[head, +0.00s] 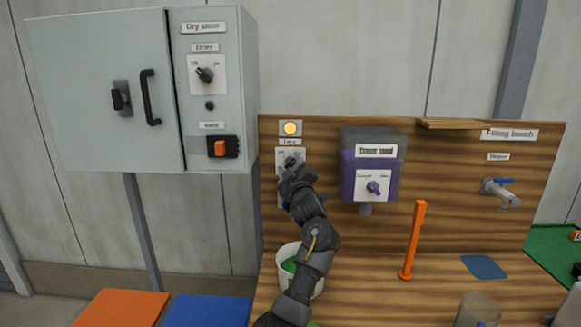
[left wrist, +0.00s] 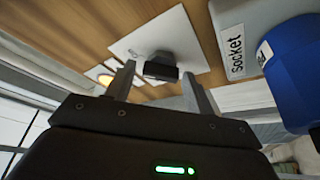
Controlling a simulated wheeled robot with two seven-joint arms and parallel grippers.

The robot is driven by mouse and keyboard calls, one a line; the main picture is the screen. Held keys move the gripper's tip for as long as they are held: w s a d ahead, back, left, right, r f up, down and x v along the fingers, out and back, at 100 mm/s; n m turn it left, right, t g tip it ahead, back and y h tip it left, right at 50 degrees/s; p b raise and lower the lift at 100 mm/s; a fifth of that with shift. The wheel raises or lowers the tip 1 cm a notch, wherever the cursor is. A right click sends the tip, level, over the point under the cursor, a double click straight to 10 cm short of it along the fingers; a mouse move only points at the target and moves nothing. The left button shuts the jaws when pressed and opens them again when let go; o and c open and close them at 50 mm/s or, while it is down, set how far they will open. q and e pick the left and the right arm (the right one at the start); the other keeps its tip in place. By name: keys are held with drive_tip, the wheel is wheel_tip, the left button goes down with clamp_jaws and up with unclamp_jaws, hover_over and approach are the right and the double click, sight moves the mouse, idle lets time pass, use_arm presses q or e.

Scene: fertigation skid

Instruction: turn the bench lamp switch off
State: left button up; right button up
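The bench lamp switch is a dark rotary knob (left wrist: 161,66) on a white plate (head: 282,156) on the wooden back panel, under a small label. A round yellow lamp (head: 291,128) glows just above it. My left gripper (head: 291,170) is in front of the plate and hides part of it in the head view. In the left wrist view my left gripper (left wrist: 158,70) has its two fingers apart, one on each side of the knob, with gaps showing. The knob's exact setting is hard to read. My right gripper is not in view.
A blue socket cover (left wrist: 300,70) is close to the gripper's right in the wrist view. A purple-grey box (head: 372,165) with another knob is right of the switch. A white bucket (head: 283,262), an orange post (head: 414,240) and a grey cabinet (head: 95,90) are nearby.

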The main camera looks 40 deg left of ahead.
use_arm(q)
drive_tip(key=c, duration=0.8)
drive_tip(key=shift+n, duration=0.3)
drive_tip(key=n+g+b, duration=0.2)
drive_tip(key=n, duration=0.2)
drive_tip(key=shift+d, duration=0.1)
drive_tip(key=n+h+b, duration=0.1)
drive_tip(key=n, duration=0.2)
drive_tip(key=n+g+h+b, duration=0.1)
drive_tip(key=n, duration=0.2)
drive_tip(key=shift+r, duration=0.1)
drive_tip(key=n+h+b, duration=0.2)
drive_tip(key=n, duration=0.2)
drive_tip(key=shift+n+g, duration=0.3)
drive_tip(key=shift+n+h, duration=0.5)
drive_tip(key=shift+n, duration=0.2)
drive_tip(key=shift+r+b, duration=0.1)
drive_tip(key=shift+b, duration=0.2)
drive_tip(key=shift+n, duration=0.3)
